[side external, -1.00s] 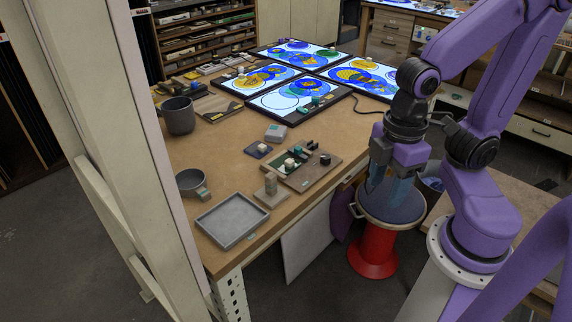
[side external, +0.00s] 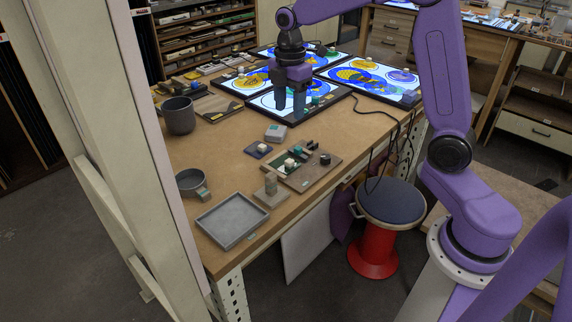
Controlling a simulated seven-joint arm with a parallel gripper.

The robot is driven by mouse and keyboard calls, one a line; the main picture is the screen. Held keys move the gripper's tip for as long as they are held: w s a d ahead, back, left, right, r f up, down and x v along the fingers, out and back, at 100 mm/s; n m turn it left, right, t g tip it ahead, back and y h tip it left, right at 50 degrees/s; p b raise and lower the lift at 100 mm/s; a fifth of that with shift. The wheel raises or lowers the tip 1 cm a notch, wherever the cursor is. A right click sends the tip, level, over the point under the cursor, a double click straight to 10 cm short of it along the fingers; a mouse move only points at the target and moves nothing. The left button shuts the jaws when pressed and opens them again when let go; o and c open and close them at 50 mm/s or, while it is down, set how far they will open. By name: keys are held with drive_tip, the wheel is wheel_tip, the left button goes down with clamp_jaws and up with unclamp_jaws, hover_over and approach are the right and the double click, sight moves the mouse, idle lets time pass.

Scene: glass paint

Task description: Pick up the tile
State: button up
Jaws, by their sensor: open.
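My gripper (side external: 290,107) is open, fingers pointing down. It is over the front light panel (side external: 262,104), and I cannot tell how high. I see nothing between its fingers. Small dark and teal pieces lie on the front panel just right of the fingers. They are too small to make out, and I cannot tell which piece is the task's tile.
Other lit panels (side external: 372,77) with coloured glass lie behind. A dark cup (side external: 179,116), a bowl (side external: 190,182), a grey tray (side external: 232,221) and a board with small pieces (side external: 318,174) stand on the bench (side external: 215,150). A stool (side external: 390,203) stands before it.

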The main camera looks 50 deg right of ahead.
drive_tip(key=w+d, duration=0.2)
hover_over(290, 160)
wheel_tip(290, 160, down, 12)
drive_tip(key=shift+w+d+f, duration=0.1)
drive_tip(key=shift+w+d, duration=0.05)
drive_tip(key=shift+f, duration=2.7)
clamp_jaws()
